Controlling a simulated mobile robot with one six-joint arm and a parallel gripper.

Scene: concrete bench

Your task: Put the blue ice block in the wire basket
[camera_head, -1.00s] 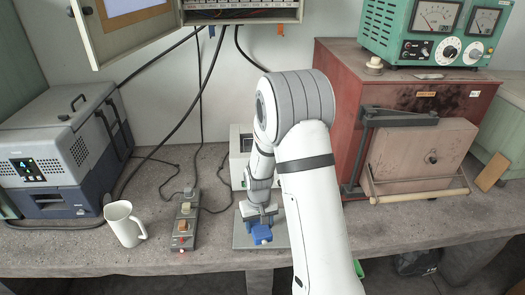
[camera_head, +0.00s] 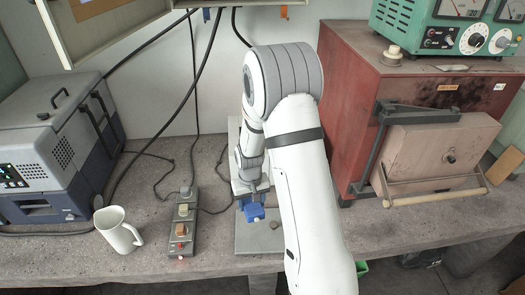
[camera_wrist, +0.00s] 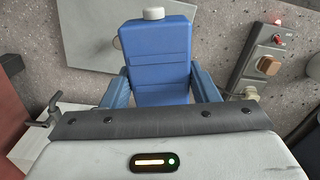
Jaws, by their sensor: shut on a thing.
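The blue ice block (camera_head: 254,213) is between the fingers of my gripper (camera_head: 251,200), over a flat grey plate (camera_head: 258,242) on the bench. In the wrist view the block (camera_wrist: 155,50) is a blue slab with a white cap at its far end. My gripper's blue fingers (camera_wrist: 160,85) close on both its sides. A gap between the block and the plate is hard to judge. I see no wire basket in either current view.
A white mug (camera_head: 118,232) and a switch strip (camera_head: 182,225) stand to the left. A grey machine (camera_head: 50,140) is at far left. A red furnace (camera_head: 355,110) with a protruding door (camera_head: 440,155) is on the right. Cables run along the wall.

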